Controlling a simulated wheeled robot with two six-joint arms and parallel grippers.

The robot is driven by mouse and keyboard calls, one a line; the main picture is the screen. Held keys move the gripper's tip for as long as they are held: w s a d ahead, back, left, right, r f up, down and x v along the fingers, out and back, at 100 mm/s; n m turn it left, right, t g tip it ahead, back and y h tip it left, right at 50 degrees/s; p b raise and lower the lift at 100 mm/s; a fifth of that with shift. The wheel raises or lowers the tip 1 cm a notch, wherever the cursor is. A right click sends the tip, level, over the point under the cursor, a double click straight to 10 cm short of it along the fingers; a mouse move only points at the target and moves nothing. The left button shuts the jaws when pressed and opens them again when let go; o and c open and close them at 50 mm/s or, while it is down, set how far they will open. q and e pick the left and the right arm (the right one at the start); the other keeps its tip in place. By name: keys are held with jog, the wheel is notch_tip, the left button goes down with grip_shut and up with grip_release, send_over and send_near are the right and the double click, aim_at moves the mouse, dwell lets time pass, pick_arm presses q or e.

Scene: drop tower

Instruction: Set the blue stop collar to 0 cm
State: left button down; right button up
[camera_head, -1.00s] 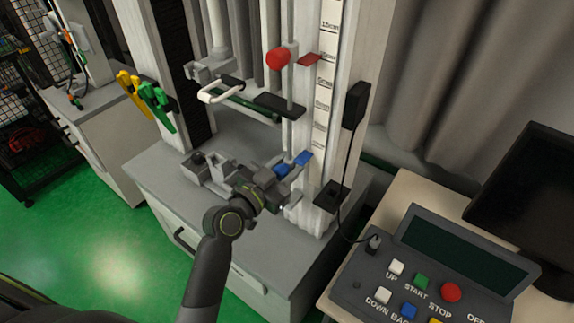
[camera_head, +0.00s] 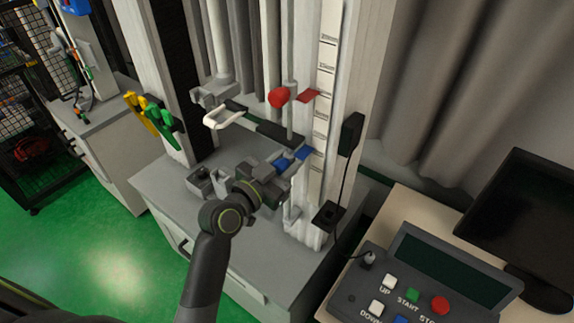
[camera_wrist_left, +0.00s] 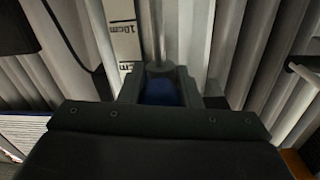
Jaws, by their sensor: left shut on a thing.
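The blue stop collar (camera_head: 283,164) is on the slim vertical rod of the tower, low down, with its blue pointer (camera_head: 303,154) reaching right toward the white scale strip (camera_head: 323,100). My left gripper (camera_head: 277,173) is shut on the blue collar. In the left wrist view, blue shows between the fingers (camera_wrist_left: 160,90), with the rod behind and a "10cm" mark on the scale (camera_wrist_left: 122,32). The finger pads hide most of the collar. The scale numbers near the blue pointer are too small to read in the head view. My right gripper is not in view.
A red collar (camera_head: 279,97) with a red pointer (camera_head: 309,96) sits higher on the rod. A black bracket (camera_head: 281,134) is just above the blue collar. A white handle (camera_head: 224,118) juts out on the left. A button console (camera_head: 420,285) stands at the right.

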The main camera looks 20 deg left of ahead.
aim_at(286, 159)
pick_arm(q)
jog(key=shift+r+p, duration=0.7)
jog(key=shift+r, duration=1.15)
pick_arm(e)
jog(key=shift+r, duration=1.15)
pick_arm(q)
jog(key=c, duration=1.1)
grip_release()
jog(key=shift+o, duration=0.2)
jog(key=shift+f, duration=0.15)
jog(key=shift+s+a, duration=0.1)
jog(key=shift+s, duration=0.1)
jog(key=b+v, duration=0.1)
jog(key=v, duration=1.6)
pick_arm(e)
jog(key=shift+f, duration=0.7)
